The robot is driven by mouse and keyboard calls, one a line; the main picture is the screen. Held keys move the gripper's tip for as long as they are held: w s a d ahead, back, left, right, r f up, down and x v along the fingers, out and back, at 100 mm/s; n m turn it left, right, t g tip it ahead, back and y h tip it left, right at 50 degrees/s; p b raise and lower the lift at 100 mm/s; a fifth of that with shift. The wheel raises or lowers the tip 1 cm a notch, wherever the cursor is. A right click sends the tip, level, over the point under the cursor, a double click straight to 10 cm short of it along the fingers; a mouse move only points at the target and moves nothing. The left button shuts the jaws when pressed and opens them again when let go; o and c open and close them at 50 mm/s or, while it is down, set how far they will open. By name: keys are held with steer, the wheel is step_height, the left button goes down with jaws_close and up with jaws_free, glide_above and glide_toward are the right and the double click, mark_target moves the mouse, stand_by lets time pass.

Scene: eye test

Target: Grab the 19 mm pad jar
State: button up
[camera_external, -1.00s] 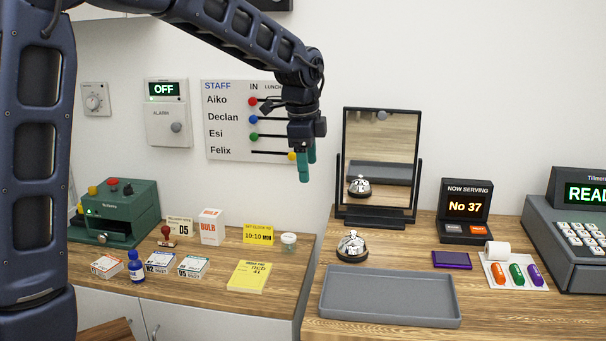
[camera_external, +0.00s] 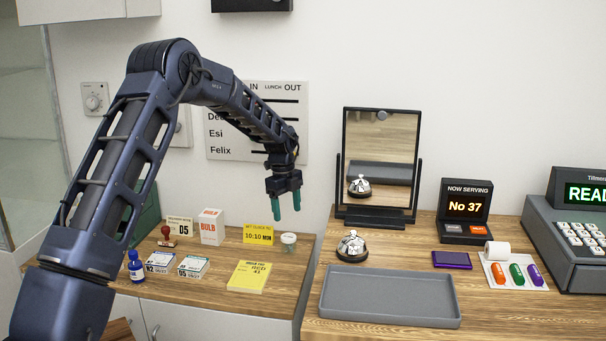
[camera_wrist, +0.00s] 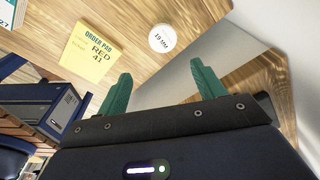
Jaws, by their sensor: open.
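The pad jar (camera_external: 288,239) is small, with a white lid and a clear-looking body. It stands upright near the right end of the left wooden counter. In the wrist view its round white lid (camera_wrist: 162,38) reads "19 MM" and lies ahead of the fingertips, between their lines. My gripper (camera_external: 287,214) is open and empty, its teal fingers pointing down above the jar in the external view. The wrist view also shows my gripper (camera_wrist: 161,70) with its fingers spread. Nothing touches the jar.
A yellow order pad (camera_external: 249,276) and a yellow 10:10 sign (camera_external: 258,235) are left of the jar. A bulb box (camera_external: 212,227), stamp (camera_external: 167,237) and blue bottle (camera_external: 136,267) stand farther left. Right of the counter gap are a grey tray (camera_external: 390,298), bell (camera_external: 351,246) and mirror (camera_external: 380,150).

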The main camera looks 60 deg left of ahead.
mark_target(288, 236)
steer(key=a+f, duration=0.2)
steer(key=shift+f, duration=0.35)
steer(key=f, duration=0.5)
steer(key=shift+d, duration=0.4)
steer(key=shift+w+d+f, duration=0.1)
steer(key=shift+f, duration=0.8)
steer(key=shift+w+d+f, duration=0.15)
steer(key=shift+f, duration=0.75)
steer(key=shift+w+d+f, duration=0.1)
steer(key=shift+f, duration=0.8)
steer(key=c, duration=1.1)
